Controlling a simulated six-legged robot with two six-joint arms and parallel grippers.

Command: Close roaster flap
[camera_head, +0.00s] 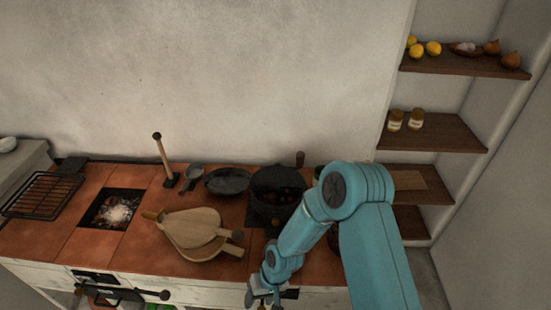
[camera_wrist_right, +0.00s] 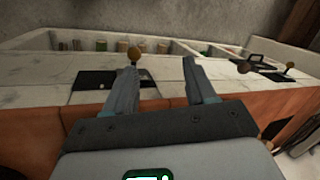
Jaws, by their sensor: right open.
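My right gripper (camera_head: 263,297) is at the lower middle of the head view, in front of the counter's white front. In the right wrist view its two fingers (camera_wrist_right: 162,68) are apart with nothing between them. A dark panel (camera_wrist_right: 95,80) in the white front lies left of the fingers, and a brass-coloured knob (camera_wrist_right: 133,54) shows at the left fingertip; I cannot tell whether they touch. In the head view a dark panel (camera_head: 290,293) is beside the gripper, partly hidden. I cannot tell surely which part is the roaster flap or how far open it is. My left gripper is not in view.
A dark fitting with a knobbed rod (camera_head: 150,293) juts from the front at left. On the tiled top are wooden bellows (camera_head: 190,228), a pan (camera_head: 228,181), a dark pot (camera_head: 278,188), an ember pit (camera_head: 115,210) and a grill rack (camera_head: 42,195). Shelves (camera_head: 435,132) stand at right.

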